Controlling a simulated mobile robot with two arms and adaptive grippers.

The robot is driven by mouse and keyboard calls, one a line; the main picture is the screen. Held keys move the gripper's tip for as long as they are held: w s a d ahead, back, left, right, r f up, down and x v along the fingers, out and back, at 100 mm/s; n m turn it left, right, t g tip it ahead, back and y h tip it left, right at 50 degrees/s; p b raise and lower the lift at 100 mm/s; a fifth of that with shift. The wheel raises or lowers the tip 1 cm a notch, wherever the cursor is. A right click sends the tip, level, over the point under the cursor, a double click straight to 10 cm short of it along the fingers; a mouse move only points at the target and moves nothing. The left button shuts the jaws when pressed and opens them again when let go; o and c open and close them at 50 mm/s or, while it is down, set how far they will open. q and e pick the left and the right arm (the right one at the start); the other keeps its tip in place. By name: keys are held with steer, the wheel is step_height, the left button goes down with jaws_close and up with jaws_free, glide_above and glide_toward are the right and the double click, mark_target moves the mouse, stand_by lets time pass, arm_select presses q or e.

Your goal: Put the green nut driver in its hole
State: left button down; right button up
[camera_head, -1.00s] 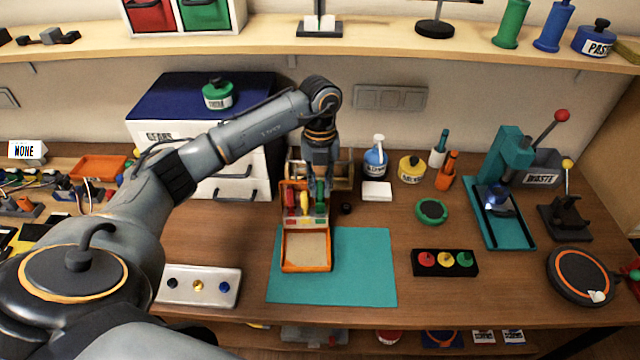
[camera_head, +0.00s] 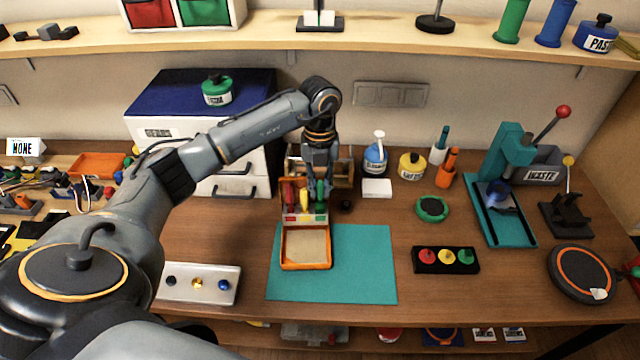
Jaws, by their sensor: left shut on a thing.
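The green nut driver (camera_head: 320,189) stands upright at the right end of the small tool rack (camera_head: 305,218), beside the red and yellow drivers (camera_head: 290,194). My left gripper (camera_head: 319,175) points down over the rack and is shut on the green driver's upper part. The gripper covers the driver's top. The driver's lower end is at the rack, but I cannot tell whether it is in its hole. My right gripper is not in view.
An orange-rimmed tray (camera_head: 306,248) joins the rack's front and lies on the teal mat (camera_head: 365,265). A small black item (camera_head: 346,206) stands just right of the rack. A white block (camera_head: 377,188) and bottles stand further right. The mat's right part is clear.

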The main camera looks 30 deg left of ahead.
arm_select(q)
steer(key=shift+f+b, duration=0.35)
steer(key=shift+f, duration=0.25)
steer(key=c, duration=0.7)
jaws_free()
steer(key=shift+c, duration=0.2)
steer(key=shift+w+a+r+p, duration=0.1)
steer(key=shift+r+p, duration=1.1)
steer(key=shift+r, duration=0.6)
steer(key=shift+w+a+r+p, duration=0.1)
steer(key=shift+r+p, duration=1.1)
steer(key=shift+r, duration=0.55)
